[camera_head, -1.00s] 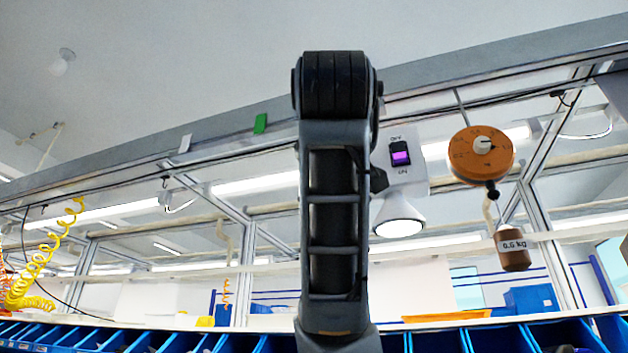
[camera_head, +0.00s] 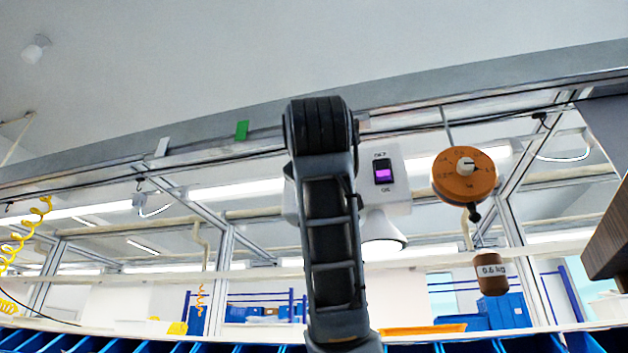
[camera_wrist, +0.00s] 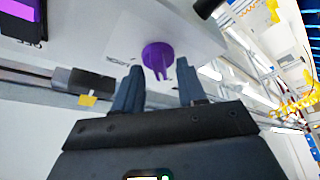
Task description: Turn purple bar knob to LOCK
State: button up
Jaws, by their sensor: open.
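The purple bar knob (camera_wrist: 158,58) shows in the wrist view on a white panel (camera_wrist: 184,25). It has a round base with a raised bar that points toward my gripper. Small dark lettering (camera_wrist: 118,59) on the panel left of the knob is too blurred to read surely. My gripper (camera_wrist: 160,66) is open, with one finger on each side of the knob's bar. I cannot tell whether either finger touches it. In the head view my arm hides the knob and my gripper.
A white box with a purple rocker switch (camera_head: 384,172) and a lamp (camera_head: 382,232) sit right of my arm. An orange dial (camera_head: 464,175) with a hanging brown weight (camera_head: 490,273) is further right. A metal beam (camera_head: 230,140) crosses above. Blue bins (camera_head: 470,345) line the bottom.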

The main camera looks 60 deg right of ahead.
grip_shut()
dwell(0.3)
jog(key=shift+f+m+b, duration=0.15)
jog(key=shift+m+b, duration=0.15)
jog(key=shift+w+a+m+g+h+b, duration=0.2)
jog(key=shift+m+g+h, duration=0.45)
jog(key=shift+m+g, duration=2.35)
jog(key=shift+w+d+m+g+h+b, duration=0.25)
jog(key=shift+m+g+h, duration=0.45)
jog(key=shift+m, duration=4.5)
jog(key=shift+w+a+m+g+h+b, duration=0.1)
jog(key=shift+a+m+g+h+b, duration=0.4)
jog(key=shift+m+g, duration=2.45)
jog(key=m+t, duration=0.2)
jog(key=m, duration=0.1)
jog(key=shift+d, duration=0.25)
